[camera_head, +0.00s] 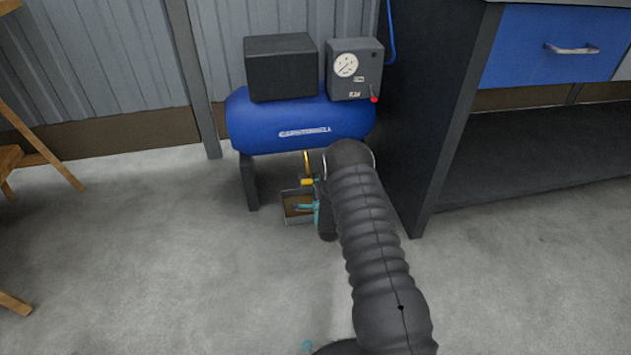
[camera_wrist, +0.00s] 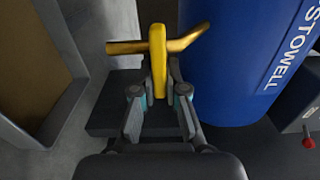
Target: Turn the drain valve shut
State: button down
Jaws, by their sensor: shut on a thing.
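The drain valve's yellow lever (camera_wrist: 158,60) stands upright in the wrist view, crossing the brass pipe (camera_wrist: 124,47) at a steep angle. My gripper (camera_wrist: 160,92), with teal-marked fingers, is shut on the lower end of the lever, one finger on each side. In the head view the brass pipe (camera_head: 306,160) hangs below the blue compressor tank (camera_head: 290,120), with a bit of the yellow valve (camera_head: 308,182) showing. My gripper (camera_head: 314,208) is just below it there, partly hidden by my arm.
A shallow tray (camera_head: 299,221) with a brown inside sits on the floor under the valve. The compressor carries a gauge box (camera_head: 367,80) with a red-tipped switch (camera_head: 374,99). A dark workbench (camera_head: 450,120) stands close on the right.

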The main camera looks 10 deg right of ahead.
jog(key=shift+d, duration=0.1)
jog(key=c, duration=1.2)
grip_release()
jog(key=shift+s, duration=0.25)
jog(key=s, duration=1.1)
jog(key=shift+s, duration=0.25)
